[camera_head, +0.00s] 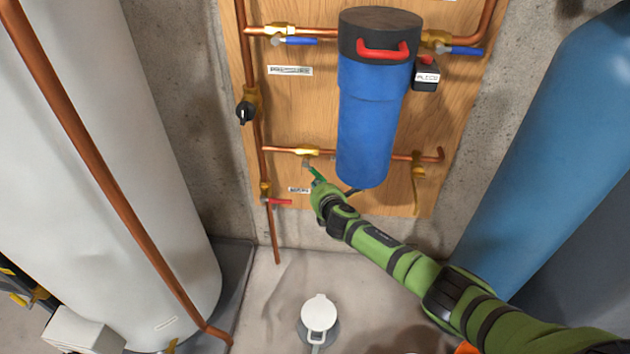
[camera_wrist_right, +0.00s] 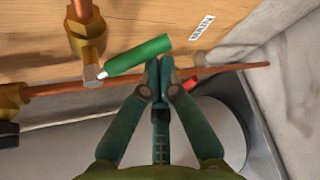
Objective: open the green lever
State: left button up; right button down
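The green lever (camera_head: 317,174) sits on a small brass valve on the lower copper pipe, left of the blue filter housing. In the right wrist view the green lever (camera_wrist_right: 140,55) runs from the valve stem up to the right, tilted. My right gripper (camera_head: 319,187) is right at the lever's free end. In the right wrist view my right gripper (camera_wrist_right: 158,66) has its fingertips together, with nothing seen between them. The tips are close beside the lever's lower side; I cannot tell whether they touch it. My left gripper is not in view.
The blue filter housing (camera_head: 370,125) hangs just above and right of my right gripper. A red lever (camera_head: 277,201) is to the lower left, and blue levers (camera_head: 300,41) are on the upper pipe. A white tank (camera_head: 130,150) and a blue tank (camera_head: 555,150) flank the board.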

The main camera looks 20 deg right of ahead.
jog(key=shift+d+r+n+g+h+p, duration=0.35)
jog(key=shift+d+r+h+p, duration=0.2)
jog(key=shift+p, duration=0.6)
jog(key=shift+s+d+r+n+h+p, duration=0.15)
jog(key=shift+r+n+h+p, duration=0.25)
jog(key=shift+p, duration=0.4)
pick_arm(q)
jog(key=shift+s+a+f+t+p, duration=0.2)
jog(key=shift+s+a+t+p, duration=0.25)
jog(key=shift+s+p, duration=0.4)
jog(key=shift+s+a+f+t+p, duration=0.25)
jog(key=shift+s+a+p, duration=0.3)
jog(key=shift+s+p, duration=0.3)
pick_arm(e)
jog(key=shift+s+d+r+y, duration=0.25)
jog(key=shift+d+r, duration=0.3)
jog(key=shift+r, duration=0.2)
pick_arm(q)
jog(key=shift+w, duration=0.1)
pick_arm(e)
jog(key=s+a, duration=0.1)
jog(key=s, duration=1.2)
jog(key=shift+a+r, duration=0.15)
jog(key=shift+a, duration=0.2)
